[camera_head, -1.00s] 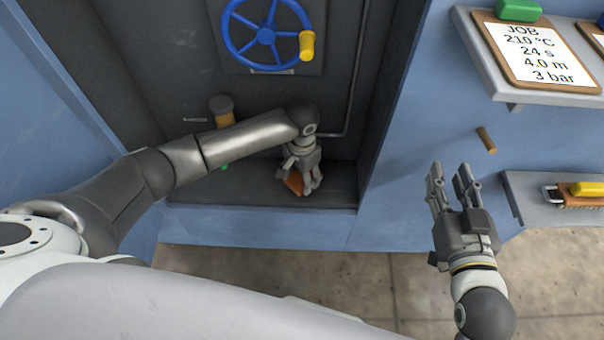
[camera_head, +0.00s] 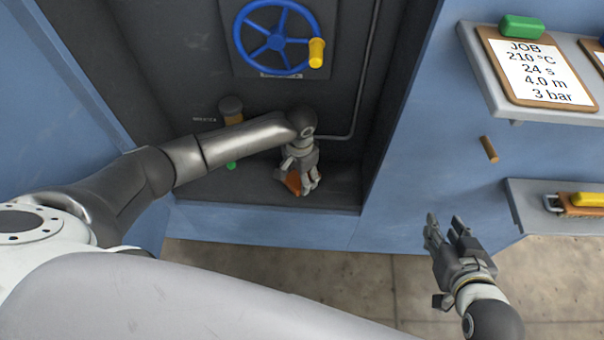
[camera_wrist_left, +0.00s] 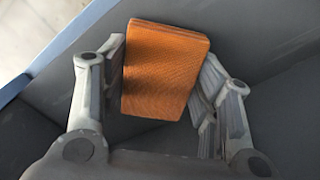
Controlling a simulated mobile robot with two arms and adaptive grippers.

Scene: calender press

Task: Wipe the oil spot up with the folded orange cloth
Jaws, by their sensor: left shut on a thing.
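The folded orange cloth (camera_wrist_left: 163,70) is held between the two fingers of my left gripper (camera_wrist_left: 163,88) in the left wrist view. In the head view the cloth (camera_head: 293,183) shows as a small orange patch at my left gripper (camera_head: 302,188), low over the dark shelf of the recess. I cannot tell whether the cloth touches the shelf. The oil spot cannot be made out in either view. My right gripper (camera_head: 447,232) is empty, its fingers apart, in front of the blue panel at the right.
A blue handwheel (camera_head: 276,42) with a yellow knob is on the recess's back wall. A yellow-and-dark fitting (camera_head: 232,112) stands behind my left arm. At right are a job clipboard (camera_head: 538,70), a wooden peg (camera_head: 489,149) and a shelf with a yellow-handled brush (camera_head: 585,200).

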